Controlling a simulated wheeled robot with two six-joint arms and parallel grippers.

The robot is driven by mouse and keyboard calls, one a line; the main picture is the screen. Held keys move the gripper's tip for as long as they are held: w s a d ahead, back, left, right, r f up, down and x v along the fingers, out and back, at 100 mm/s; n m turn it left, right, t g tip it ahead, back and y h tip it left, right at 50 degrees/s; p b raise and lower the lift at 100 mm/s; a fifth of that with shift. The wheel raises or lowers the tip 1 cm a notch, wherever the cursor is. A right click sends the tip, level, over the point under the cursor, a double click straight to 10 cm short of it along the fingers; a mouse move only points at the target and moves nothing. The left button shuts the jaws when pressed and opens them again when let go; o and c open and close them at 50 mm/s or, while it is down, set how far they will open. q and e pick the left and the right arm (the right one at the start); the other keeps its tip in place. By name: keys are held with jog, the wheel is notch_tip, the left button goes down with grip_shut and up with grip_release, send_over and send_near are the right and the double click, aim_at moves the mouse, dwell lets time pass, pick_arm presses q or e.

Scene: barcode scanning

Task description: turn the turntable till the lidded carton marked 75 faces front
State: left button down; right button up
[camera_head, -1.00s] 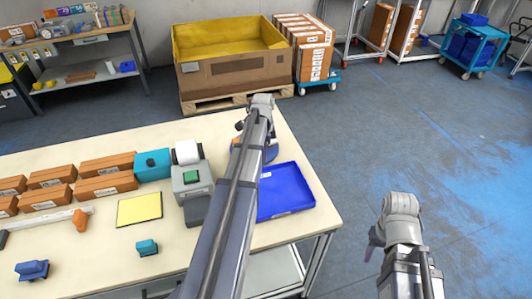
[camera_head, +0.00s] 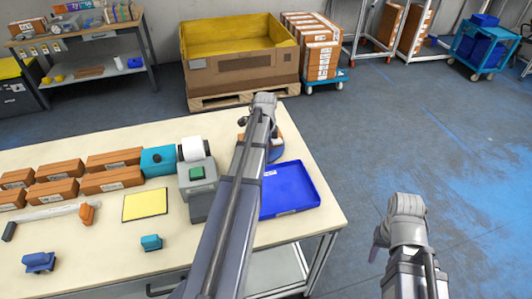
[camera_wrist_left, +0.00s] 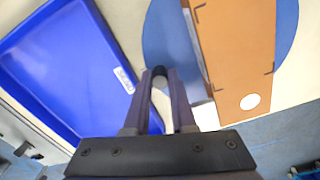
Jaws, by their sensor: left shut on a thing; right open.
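The turntable is a blue disc (camera_wrist_left: 160,35) on the table. It shows in the head view (camera_head: 276,154) mostly behind my left arm. An orange-brown carton (camera_wrist_left: 235,50) with dark corner marks and a white round spot stands on it; no number is readable. In the head view only slivers of the carton show beside the arm. My left gripper (camera_wrist_left: 161,80) is at the disc's edge, shut on a small dark upright post, beside the carton and apart from it. My right gripper (camera_head: 381,238) is open and empty, out over the floor right of the table.
A blue tray (camera_head: 290,190) lies right next to the turntable. A grey label printer (camera_head: 197,175), a yellow pad (camera_head: 145,205), a teal box (camera_head: 158,160) and several brown cartons (camera_head: 112,179) fill the table's left. A large yellow-lined crate (camera_head: 240,75) stands behind.

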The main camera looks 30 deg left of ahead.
pick_arm(q)
jog(key=c, duration=0.7)
grip_release()
jog(key=shift+c, duration=0.2)
jog(key=shift+r, duration=0.15)
notch_tip(320, 180, up, 8)
jog(key=p, duration=0.8)
jog(key=shift+f, duration=0.2)
